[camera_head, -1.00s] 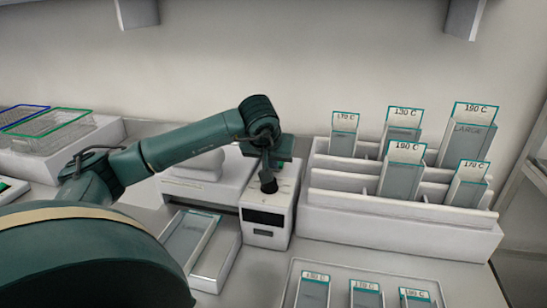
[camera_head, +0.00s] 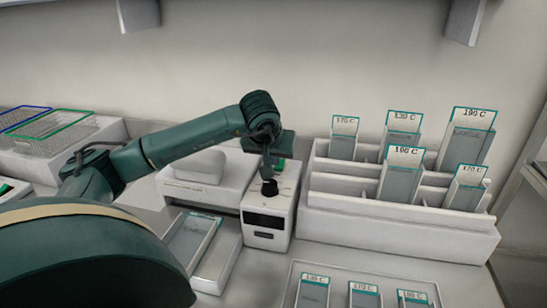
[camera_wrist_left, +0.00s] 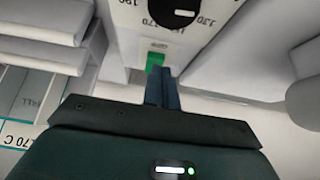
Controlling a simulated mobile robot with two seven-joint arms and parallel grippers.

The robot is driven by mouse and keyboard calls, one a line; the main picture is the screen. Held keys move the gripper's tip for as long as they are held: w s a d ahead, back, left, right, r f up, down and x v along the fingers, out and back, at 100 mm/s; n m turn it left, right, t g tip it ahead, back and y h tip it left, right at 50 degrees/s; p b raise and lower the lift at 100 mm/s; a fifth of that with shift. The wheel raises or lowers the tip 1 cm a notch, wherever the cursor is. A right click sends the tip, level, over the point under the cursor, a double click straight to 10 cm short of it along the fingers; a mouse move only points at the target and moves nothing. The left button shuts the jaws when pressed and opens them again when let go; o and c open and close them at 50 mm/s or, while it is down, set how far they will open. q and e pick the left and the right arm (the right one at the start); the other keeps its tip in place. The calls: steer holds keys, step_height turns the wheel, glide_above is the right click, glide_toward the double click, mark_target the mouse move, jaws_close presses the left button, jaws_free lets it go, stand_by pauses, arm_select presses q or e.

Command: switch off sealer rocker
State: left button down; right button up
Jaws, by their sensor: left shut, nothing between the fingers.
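The white sealer control box (camera_head: 265,222) stands near the middle of the counter in the head view. In the left wrist view its green rocker (camera_wrist_left: 155,60) sits on the box's top face, below a black round dial (camera_wrist_left: 173,12) with temperature marks. A small green patch also shows in the head view (camera_head: 280,163). My left gripper (camera_head: 267,170) reaches over the box and points down. Its fingers (camera_wrist_left: 156,75) are shut and empty, with their tips at the rocker's near edge. I cannot tell whether they touch. My right gripper is not in view.
A white rack (camera_head: 400,217) with labelled pouches stands close on the right. A white machine body (camera_head: 205,177) and a shallow tray (camera_head: 192,240) are on the left. More pouches lie in a front tray (camera_head: 335,268).

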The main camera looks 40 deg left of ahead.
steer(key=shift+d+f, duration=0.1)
